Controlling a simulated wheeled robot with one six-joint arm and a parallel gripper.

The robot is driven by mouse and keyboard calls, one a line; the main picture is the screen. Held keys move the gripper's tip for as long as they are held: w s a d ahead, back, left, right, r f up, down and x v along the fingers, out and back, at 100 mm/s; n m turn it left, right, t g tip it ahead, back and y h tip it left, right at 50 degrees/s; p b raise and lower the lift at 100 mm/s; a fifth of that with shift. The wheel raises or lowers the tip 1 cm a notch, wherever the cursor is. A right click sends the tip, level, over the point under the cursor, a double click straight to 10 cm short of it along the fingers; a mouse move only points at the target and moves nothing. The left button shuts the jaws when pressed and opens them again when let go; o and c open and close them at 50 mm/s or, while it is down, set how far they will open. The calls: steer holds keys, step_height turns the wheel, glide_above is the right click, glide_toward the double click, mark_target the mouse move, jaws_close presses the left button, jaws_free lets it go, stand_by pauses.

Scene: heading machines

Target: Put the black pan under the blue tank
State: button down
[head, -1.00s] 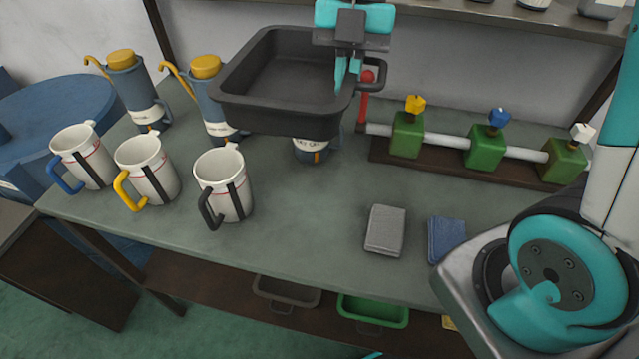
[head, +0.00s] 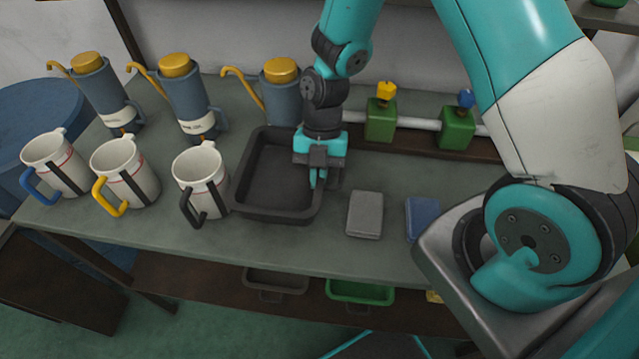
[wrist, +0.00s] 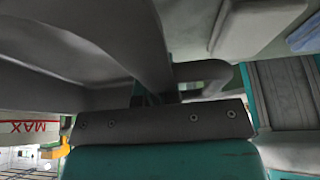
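The black pan (head: 262,172) is a deep rectangular tray at the middle of the grey-green bench, low at or just above its top; the head view does not settle contact. My gripper (head: 316,178) is at the pan's right side, shut on its rim or handle; the fingertips are partly hidden. In the wrist view, the pan's dark wall and looped handle (wrist: 205,70) lie right by my gripper (wrist: 160,98). A large blue round tank (head: 45,105) stands at the far left beyond the bench, partly hidden by mugs and canisters.
Mugs with blue, yellow and black handles (head: 201,180) stand left of the pan. Blue-grey canisters (head: 284,100) with yellow lids stand behind. Green valve blocks (head: 381,120) are at back right. Grey (head: 365,215) and blue (head: 422,218) blocks lie right. A green bin (head: 360,291) sits below.

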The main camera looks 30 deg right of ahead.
steer(key=shift+f, duration=1.75)
steer(key=shift+f, duration=0.1)
steer(key=c, duration=1.3)
jaws_free()
